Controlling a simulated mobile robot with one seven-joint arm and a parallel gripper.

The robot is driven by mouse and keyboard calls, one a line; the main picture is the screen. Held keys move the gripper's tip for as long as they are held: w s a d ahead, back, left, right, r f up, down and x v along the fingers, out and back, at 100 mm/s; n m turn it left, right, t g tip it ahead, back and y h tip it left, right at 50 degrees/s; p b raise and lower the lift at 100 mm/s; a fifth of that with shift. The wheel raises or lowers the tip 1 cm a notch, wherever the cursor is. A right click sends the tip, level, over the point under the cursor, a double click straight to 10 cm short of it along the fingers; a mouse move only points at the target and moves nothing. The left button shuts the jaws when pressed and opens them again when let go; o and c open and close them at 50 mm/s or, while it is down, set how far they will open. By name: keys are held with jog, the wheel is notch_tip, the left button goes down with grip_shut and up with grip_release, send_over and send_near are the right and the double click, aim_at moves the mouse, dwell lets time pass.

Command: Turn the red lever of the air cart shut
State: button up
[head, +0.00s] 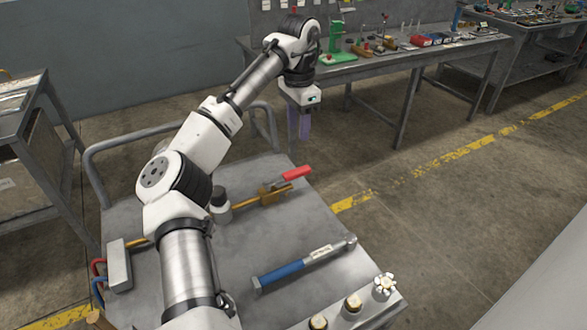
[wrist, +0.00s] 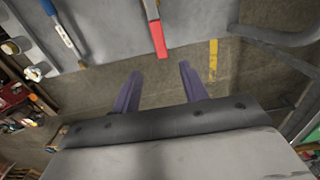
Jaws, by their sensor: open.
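The air cart (head: 235,262) is a grey metal cart with a flat top. Its red lever (head: 297,173) sits on a brass valve (head: 270,193) near the cart's far right edge and points out to the right. In the wrist view the red lever (wrist: 157,38) lies above the gap between the fingertips, with its end close to them. My gripper (head: 300,138) has purple fingers, which also show in the wrist view (wrist: 160,68). It is open and empty, held beyond the cart's far edge, apart from the lever.
A tubular handle (head: 97,160) rises at the back. A workbench (head: 370,62) with tools stands behind. The floor right of the cart is clear.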

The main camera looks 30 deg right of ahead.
aim_at(298, 171)
notch_tip(298, 171, down, 13)
jog(key=shift+s+f+p, duration=0.1)
jog(key=shift+p, duration=0.7)
grip_shut()
